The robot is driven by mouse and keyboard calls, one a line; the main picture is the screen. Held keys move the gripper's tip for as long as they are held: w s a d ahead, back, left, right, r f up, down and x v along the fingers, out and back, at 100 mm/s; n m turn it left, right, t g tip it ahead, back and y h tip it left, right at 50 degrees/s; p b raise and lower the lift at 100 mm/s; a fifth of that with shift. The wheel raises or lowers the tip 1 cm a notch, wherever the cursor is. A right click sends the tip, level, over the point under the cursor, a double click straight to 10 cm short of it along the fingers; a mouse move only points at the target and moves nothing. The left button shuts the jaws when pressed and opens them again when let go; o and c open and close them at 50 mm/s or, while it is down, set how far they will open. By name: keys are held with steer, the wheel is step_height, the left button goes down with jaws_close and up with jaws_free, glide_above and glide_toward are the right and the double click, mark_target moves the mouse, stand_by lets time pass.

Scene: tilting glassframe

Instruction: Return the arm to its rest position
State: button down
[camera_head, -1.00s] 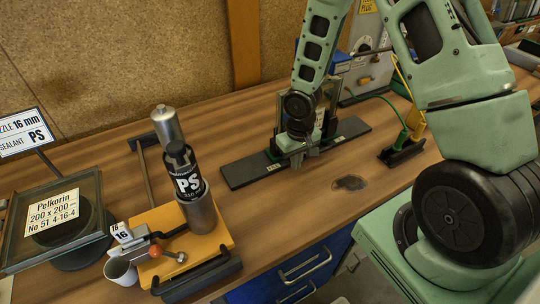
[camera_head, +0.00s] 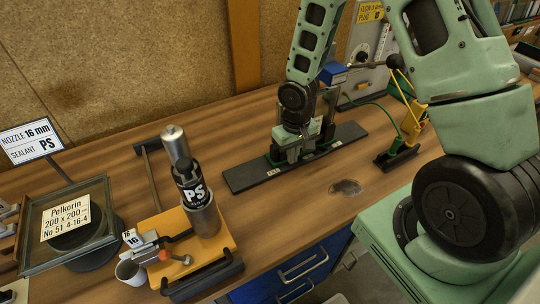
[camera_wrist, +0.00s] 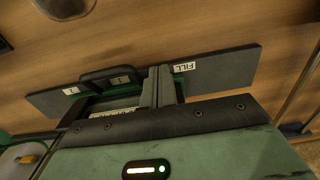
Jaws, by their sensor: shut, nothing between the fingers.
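My green arm reaches in from the right in the head view. My gripper (camera_head: 290,156) points down over the long dark base plate (camera_head: 250,176) on the bench. In the wrist view its two fingers (camera_wrist: 158,85) are together with nothing between them. Behind them lies the dark plate (camera_wrist: 225,68) with a "FILL" label and a dark handle-like part (camera_wrist: 108,75). I cannot tell whether the fingertips touch the plate.
An orange board (camera_head: 225,241) holds a black PS cartridge (camera_head: 191,185) at the left. A glass frame labelled Pelkorin (camera_head: 98,193) stands further left. A yellow tool (camera_head: 412,125) with a green cable stands right of the plate. Bare bench lies in front of the plate.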

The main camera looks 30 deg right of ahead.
steer(key=shift+r, duration=0.6)
steer(key=s+a+r+n+b, duration=0.35)
steer(key=s+a+r, duration=0.35)
steer(key=a+r, duration=0.4)
steer(key=s+a+r+n, duration=0.2)
steer(key=s+a, duration=0.1)
steer(key=s, duration=0.3)
steer(key=s+a+r+n+b, duration=0.1)
steer(key=s+a+r+n, duration=0.1)
steer(key=s, duration=0.5)
steer(key=shift+a+r+y+b, duration=0.3)
steer(key=shift+a+r, duration=0.2)
steer(key=shift+a, duration=0.45)
